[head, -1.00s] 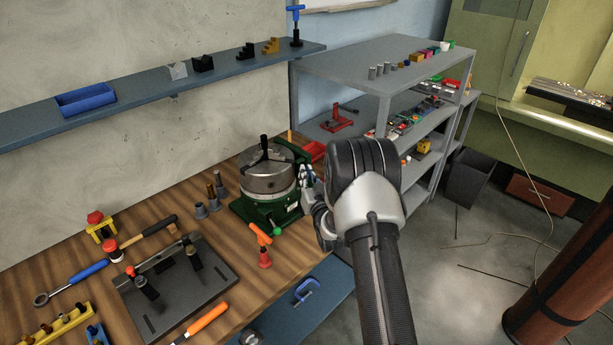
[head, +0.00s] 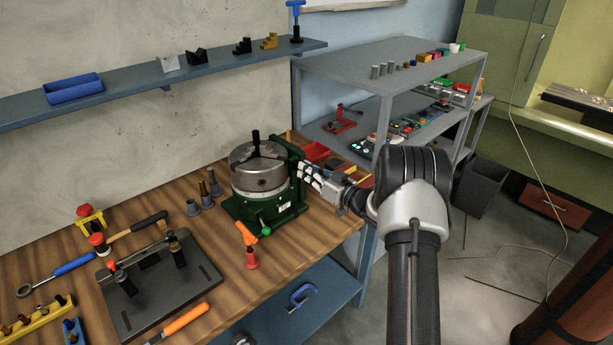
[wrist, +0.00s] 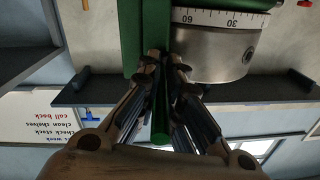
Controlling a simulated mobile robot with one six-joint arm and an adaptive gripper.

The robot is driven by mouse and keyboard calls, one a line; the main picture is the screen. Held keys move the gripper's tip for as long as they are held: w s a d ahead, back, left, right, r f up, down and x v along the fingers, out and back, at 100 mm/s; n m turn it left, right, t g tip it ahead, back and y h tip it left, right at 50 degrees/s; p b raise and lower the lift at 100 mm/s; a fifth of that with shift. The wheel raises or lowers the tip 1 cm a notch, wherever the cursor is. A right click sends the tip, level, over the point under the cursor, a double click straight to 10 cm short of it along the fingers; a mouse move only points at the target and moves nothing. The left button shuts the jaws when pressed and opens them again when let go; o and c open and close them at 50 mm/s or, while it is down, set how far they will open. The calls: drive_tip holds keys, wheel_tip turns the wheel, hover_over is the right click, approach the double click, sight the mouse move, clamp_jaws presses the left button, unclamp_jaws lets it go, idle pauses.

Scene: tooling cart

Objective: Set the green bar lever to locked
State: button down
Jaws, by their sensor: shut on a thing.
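The green rotary table (head: 262,207) stands on the wooden bench with a steel round chuck (head: 258,178) on top. My gripper (head: 304,171) is at its right side. In the wrist view, the green bar lever (wrist: 160,127) runs between the two fingers of my gripper (wrist: 160,62), and they are shut on it. The chuck's graduated rim (wrist: 215,18) is just right of the fingers there. In the head view the fingers hide much of the bar. I cannot read a locked mark. A green ball knob (head: 266,231) sits at the front of the base.
A dark fixture plate (head: 160,300) lies at the front left. A red bin (head: 316,152) is behind my gripper. Grey shelves (head: 385,75) stand at the right.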

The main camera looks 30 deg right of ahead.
drive_tip(key=n+y, duration=0.1)
drive_tip(key=d+n+g+y, duration=0.1)
drive_tip(key=y, duration=0.1)
drive_tip(key=n+g+y+b, duration=0.1)
drive_tip(key=shift+w+d+r, duration=0.15)
drive_tip(key=shift+w, duration=0.2)
drive_tip(key=shift+r+g+y, duration=0.15)
drive_tip(key=shift+g+y, duration=0.15)
drive_tip(key=c, duration=1.8)
unclamp_jaws()
drive_tip(key=shift+d, duration=0.1)
drive_tip(key=shift+o, duration=0.2)
drive_tip(key=shift+s+d, duration=0.15)
drive_tip(key=shift+o, duration=0.4)
drive_tip(key=v, duration=1.1)
drive_tip(key=shift+s+f, duration=0.25)
drive_tip(key=shift+f, duration=0.05)
drive_tip(key=shift+c, duration=0.2)
